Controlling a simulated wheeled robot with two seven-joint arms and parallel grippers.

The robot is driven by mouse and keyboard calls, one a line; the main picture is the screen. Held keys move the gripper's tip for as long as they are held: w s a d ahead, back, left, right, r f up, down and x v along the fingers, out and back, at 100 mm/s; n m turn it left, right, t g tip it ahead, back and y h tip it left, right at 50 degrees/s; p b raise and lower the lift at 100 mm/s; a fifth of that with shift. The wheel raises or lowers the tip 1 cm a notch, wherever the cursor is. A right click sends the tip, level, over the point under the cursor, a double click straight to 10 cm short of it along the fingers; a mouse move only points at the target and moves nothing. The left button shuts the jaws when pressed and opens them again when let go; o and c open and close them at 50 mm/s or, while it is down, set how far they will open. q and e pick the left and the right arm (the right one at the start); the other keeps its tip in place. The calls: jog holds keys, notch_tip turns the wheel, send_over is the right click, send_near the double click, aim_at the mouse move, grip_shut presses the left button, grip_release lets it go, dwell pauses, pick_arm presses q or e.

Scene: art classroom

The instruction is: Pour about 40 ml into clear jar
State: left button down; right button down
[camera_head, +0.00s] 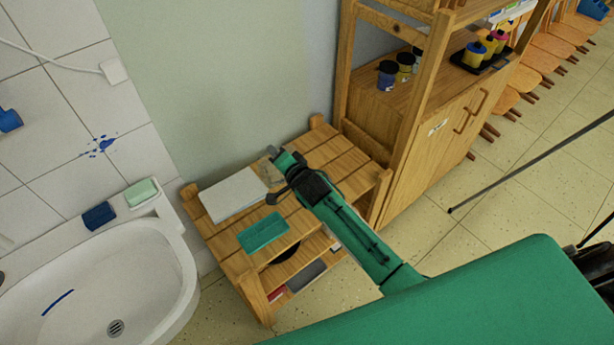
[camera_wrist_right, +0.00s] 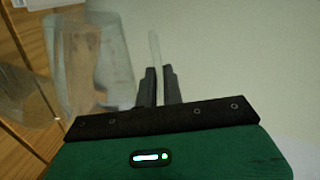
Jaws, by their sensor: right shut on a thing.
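My right gripper (camera_head: 284,177) reaches over the low wooden table from the right. In the right wrist view its fingers (camera_wrist_right: 158,72) are shut on a thin pale strip, apparently the handle of a clear vessel (camera_wrist_right: 85,62) beside them. That vessel is see-through, and I cannot tell how much liquid is in it. In the head view a faint clear shape (camera_head: 267,170) shows just beyond the gripper, partly hidden. A second clear shape (camera_wrist_right: 25,95), possibly the clear jar, is at the left of the wrist view, behind the vessel. My left gripper is out of view.
The low slatted table (camera_head: 330,153) also bears a white slab (camera_head: 233,193) and a teal piece (camera_head: 263,233). A white sink (camera_head: 150,285) stands at the left. A wooden shelf (camera_head: 415,130) with paint pots stands close at the right. The wall is right behind the table.

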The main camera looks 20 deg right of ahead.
jog(key=shift+w+a+r, duration=0.1)
jog(key=shift+a, duration=0.25)
jog(key=shift+w+a, duration=0.2)
jog(key=shift+a, duration=0.15)
jog(key=shift+a, duration=0.2)
jog(key=shift+a, duration=0.1)
dwell(0.3)
jog(key=shift+b, duration=0.3)
dwell(0.6)
